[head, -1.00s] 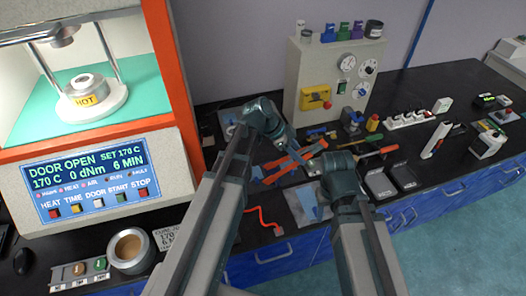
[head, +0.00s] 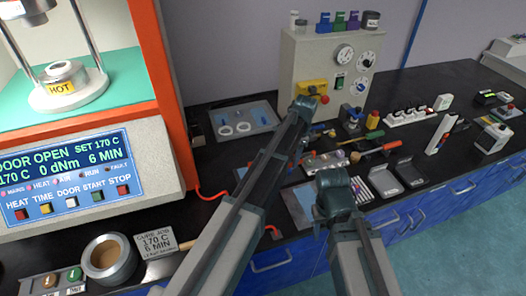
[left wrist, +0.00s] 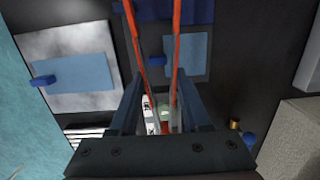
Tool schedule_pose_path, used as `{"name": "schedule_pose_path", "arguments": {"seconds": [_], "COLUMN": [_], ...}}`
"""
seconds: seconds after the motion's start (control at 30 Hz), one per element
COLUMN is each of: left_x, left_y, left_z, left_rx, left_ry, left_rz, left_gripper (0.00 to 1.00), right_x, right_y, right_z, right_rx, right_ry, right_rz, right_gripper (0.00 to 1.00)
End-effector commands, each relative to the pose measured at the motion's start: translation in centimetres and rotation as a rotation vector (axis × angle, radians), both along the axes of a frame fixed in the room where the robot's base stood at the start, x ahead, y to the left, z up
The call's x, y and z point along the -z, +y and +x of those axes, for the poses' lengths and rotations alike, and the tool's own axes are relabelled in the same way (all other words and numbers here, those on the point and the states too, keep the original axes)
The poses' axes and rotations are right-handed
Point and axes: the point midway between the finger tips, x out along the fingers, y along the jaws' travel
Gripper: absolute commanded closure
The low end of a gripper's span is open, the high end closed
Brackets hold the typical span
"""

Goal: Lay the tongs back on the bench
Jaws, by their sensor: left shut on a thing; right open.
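The orange-red tongs (left wrist: 176,50) show in the left wrist view as two long thin arms running up the picture from between my left fingers. My left gripper (left wrist: 158,88) is shut on them, and they are held above the bench. In the head view my left gripper (head: 304,106) is in front of the instrument panel, and my arm hides most of the tongs. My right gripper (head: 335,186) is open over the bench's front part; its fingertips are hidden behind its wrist. The black bench (head: 222,165) lies below both grippers.
A grey tray with two white rings (head: 243,127) lies at the back. The panel box (head: 318,62) stands behind my left gripper. Small tools and dark trays (head: 383,185) crowd the right side. The rheometer (head: 160,130) stands at the left. Some bare bench lies left of my left arm.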

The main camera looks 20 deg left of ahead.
Motion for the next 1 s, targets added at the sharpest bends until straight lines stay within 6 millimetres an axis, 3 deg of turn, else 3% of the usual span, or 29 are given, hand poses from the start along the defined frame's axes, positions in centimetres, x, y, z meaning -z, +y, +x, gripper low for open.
{"name": "schedule_pose_path", "arguments": {"seconds": [0.5,1.0], "left_x": [1.1,1.3], "left_y": [8.2,10.2], "left_z": [7.9,9.6], "left_rx": [-0.001,0.0], "left_ry": [-0.001,-0.001], "left_rz": [-0.002,-0.002], "left_gripper": [0.58,0.58], "right_x": [1.1,1.3], "right_y": [0.0,0.0], "right_z": [0.0,0.0], "right_rx": [0.0,0.0], "right_ry": [0.0,0.0], "right_rz": [0.0,0.0], "right_gripper": [0.5,0.5]}}
